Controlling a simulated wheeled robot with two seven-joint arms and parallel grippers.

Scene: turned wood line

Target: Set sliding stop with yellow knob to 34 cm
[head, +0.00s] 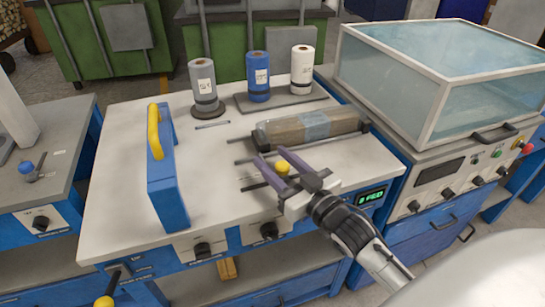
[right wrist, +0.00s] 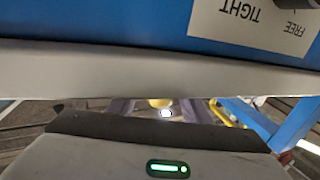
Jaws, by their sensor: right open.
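A yellow knob (head: 283,168) shows above the right part of the grey worktop, beside short dark rails (head: 256,186). The body of the sliding stop under it is mostly hidden by my right gripper. My right gripper (head: 270,156) is open, with its purple fingers on either side of the knob in the picture; I cannot tell whether they touch it. In the right wrist view the yellow knob (right wrist: 160,103) shows small between the purple fingers (right wrist: 160,110), partly hidden by the hand. No scale is readable. My left gripper is not in view.
A wrapped wood block (head: 310,127) lies behind the knob. A blue frame with a yellow handle (head: 154,125) stands at left. Several spools, one blue (head: 258,76), stand at the back. A green display (head: 371,196) and dark knobs (head: 269,231) line the front. A clear-sided box (head: 430,80) stands right.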

